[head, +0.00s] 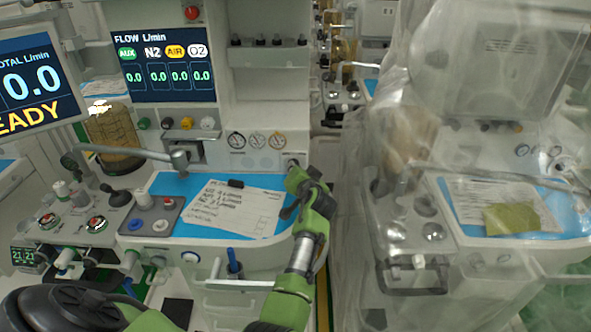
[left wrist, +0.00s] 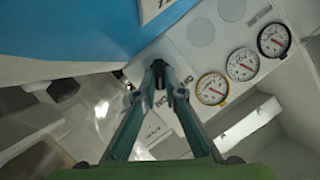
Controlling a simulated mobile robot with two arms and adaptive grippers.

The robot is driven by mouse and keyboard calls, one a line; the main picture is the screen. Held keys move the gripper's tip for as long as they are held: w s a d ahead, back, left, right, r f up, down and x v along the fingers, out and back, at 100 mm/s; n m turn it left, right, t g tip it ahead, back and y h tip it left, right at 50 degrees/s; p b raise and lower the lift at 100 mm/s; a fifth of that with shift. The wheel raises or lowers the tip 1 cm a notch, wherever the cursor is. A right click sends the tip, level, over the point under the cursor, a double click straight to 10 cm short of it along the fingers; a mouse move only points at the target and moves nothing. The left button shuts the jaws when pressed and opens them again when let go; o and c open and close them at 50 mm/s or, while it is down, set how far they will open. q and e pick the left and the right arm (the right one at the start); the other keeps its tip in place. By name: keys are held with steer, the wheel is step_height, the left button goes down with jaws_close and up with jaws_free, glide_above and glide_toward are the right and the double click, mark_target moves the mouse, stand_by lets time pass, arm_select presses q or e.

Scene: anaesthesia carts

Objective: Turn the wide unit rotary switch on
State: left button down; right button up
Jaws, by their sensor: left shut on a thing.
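The wide unit (head: 262,105) is the pale anaesthesia machine with the flow screen. Its rotary switch (left wrist: 132,71) is a small dark knob on the pale front panel, beside printed lettering and the gauges. In the head view it lies right of the gauges, mostly hidden behind my left gripper (head: 296,181). In the left wrist view my left gripper (left wrist: 158,70) is shut on the knob, its fingertips close together and covering most of it. The knob's turn angle cannot be read. My right gripper is not in view.
Three round gauges (head: 257,141) sit left of the switch. Below, a blue work surface (head: 170,184) holds a paper sheet (head: 236,210) with a black clip. A second machine under clear plastic (head: 470,150) stands right, across a narrow gap.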

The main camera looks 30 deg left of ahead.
arm_select(q)
steer(key=c, duration=2.1)
jaws_free()
steer(key=shift+a+r, duration=0.1)
steer(key=shift+r, duration=0.05)
steer(key=shift+c, duration=0.2)
steer(key=shift+w, duration=0.1)
step_height(320, 180, up, 10)
steer(key=shift+f, duration=0.1)
